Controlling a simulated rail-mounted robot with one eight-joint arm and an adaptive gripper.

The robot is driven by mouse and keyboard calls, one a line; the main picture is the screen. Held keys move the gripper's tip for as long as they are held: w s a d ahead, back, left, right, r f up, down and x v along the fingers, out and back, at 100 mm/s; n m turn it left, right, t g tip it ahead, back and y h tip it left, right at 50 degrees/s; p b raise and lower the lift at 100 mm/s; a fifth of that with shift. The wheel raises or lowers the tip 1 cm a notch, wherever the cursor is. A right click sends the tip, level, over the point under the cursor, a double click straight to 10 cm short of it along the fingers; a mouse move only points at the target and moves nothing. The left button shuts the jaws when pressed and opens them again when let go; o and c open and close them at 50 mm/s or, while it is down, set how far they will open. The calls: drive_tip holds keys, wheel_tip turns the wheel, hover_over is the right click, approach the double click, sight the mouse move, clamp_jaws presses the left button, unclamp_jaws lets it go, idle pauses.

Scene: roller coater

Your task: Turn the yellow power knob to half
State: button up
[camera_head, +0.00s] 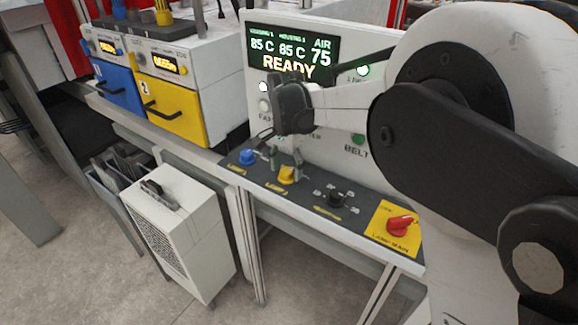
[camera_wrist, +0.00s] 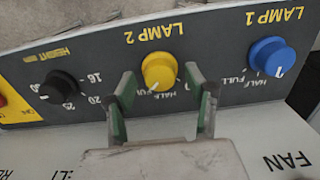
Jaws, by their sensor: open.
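The yellow knob (camera_head: 287,175) sits on the dark sloped control strip, above a LAMP 2 label in the head view. It also shows in the wrist view (camera_wrist: 163,72), with small HALF and FULL marks beside it and a light pointer line near its lower edge. My gripper (camera_wrist: 165,92) is open, with one green-lined finger on each side of the yellow knob and a gap showing on both sides. In the head view my gripper (camera_head: 284,158) is just above and behind the knob, its fingers pointing down.
A blue LAMP 1 knob (camera_head: 247,157) and a black height knob (camera_head: 337,198) flank the yellow one. A red switch (camera_head: 400,225) on a yellow plate is farther right. The display panel (camera_head: 293,52) reading READY rises behind the strip, close to my gripper.

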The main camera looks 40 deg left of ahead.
drive_tip(key=shift+f, duration=0.2)
drive_tip(key=c, duration=1.1)
drive_tip(key=shift+c, duration=0.2)
drive_tip(key=shift+n+b, duration=0.3)
drive_tip(key=n+b, duration=0.2)
drive_tip(key=n, duration=0.1)
drive_tip(key=shift+f+b, duration=0.1)
drive_tip(key=shift+b, duration=0.2)
drive_tip(key=n+b, duration=0.2)
drive_tip(key=n, duration=0.3)
